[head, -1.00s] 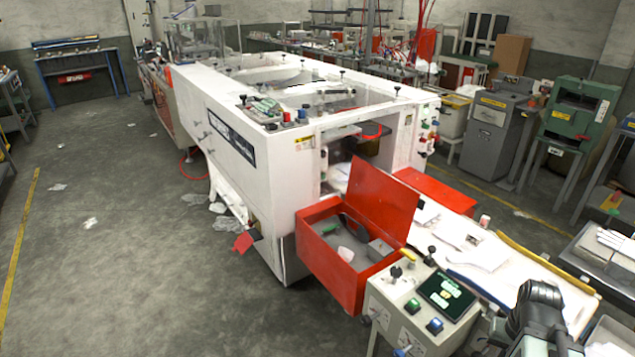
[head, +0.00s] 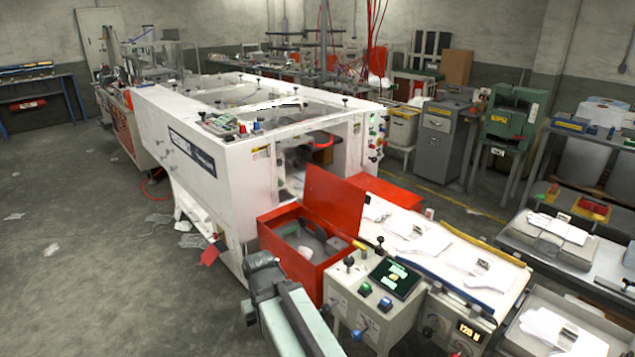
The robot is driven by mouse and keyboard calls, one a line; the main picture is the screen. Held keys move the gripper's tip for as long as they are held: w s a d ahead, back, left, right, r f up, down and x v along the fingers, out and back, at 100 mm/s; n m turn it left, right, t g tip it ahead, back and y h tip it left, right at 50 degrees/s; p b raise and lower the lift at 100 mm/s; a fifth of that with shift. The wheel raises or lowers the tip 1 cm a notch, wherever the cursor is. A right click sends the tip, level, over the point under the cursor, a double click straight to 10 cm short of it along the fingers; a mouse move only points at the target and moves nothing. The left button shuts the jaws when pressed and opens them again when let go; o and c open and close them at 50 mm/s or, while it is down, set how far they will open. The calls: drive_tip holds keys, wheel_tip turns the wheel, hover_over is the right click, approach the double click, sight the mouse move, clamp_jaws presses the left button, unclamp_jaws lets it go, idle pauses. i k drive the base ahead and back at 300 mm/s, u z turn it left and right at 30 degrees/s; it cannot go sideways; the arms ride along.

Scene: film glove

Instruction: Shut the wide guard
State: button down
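No label in the head view names the wide guard. The most likely match is the broad red panel (head: 335,198) standing raised at the near end of the white machine (head: 225,158). It stands at the right side of an open-topped red box (head: 298,265) with a grey inside and small items in it. A second, flatter red panel (head: 388,191) lies behind it. My arm rises from the bottom edge, in front of the red box and left of the control panel. No gripper fingers can be made out, and I cannot tell whether the arm touches anything.
A control panel (head: 372,300) with knobs and a dark screen stands close on the right. A pale conveyor (head: 455,250) carrying white gloves runs beyond it. Litter (head: 190,240) lies by the machine. The grey floor (head: 70,290) at the left is mostly open.

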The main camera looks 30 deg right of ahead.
sight(345, 213)
drive_tip(key=u, duration=0.1)
drive_tip(key=i, duration=1)
drive_tip(key=z, duration=0.1)
